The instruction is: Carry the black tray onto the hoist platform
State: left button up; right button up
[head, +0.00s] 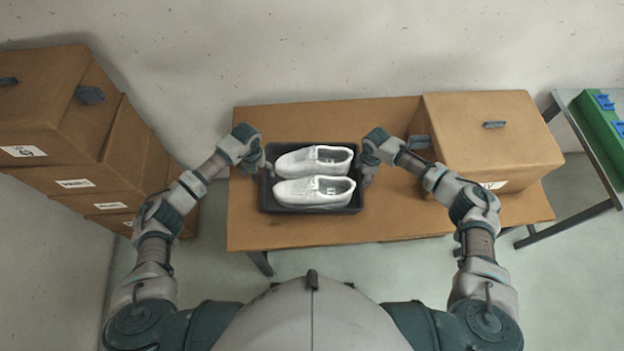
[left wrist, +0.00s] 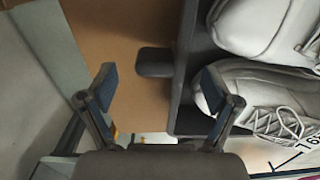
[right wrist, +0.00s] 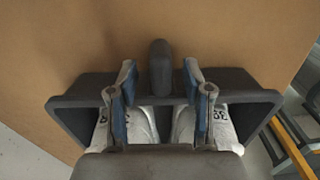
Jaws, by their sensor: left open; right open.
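The black tray (head: 267,201) lies on the brown table (head: 400,222) with two white shoes (head: 314,192) in it. My left gripper (head: 261,164) is open at the tray's left end. In the left wrist view, a dark handle tab (left wrist: 155,62) of the tray lies between and ahead of the spread fingers. My right gripper (head: 367,168) is open at the tray's right end. In the right wrist view, the other handle tab (right wrist: 160,66) stands between its two fingers, with no clear contact. I cannot make out a hoist platform in these views.
A large brown box (head: 490,135) stands on the table to the right of the tray. Several stacked cartons (head: 60,115) fill the left side. A green unit with blue parts (head: 604,125) sits on a stand at the far right. The table front is clear.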

aim_at(259, 174)
pick_arm(q)
jog(key=shift+f, duration=1.8)
pick_arm(e)
jog(key=shift+f, duration=1.8)
pick_arm(q)
jog(key=c, duration=0.9)
pick_arm(e)
jog(key=c, duration=0.9)
pick_arm(q)
jog(key=shift+r, duration=0.1)
jog(key=c, duration=0.7)
pick_arm(e)
jog(key=shift+r, duration=0.1)
grip_shut()
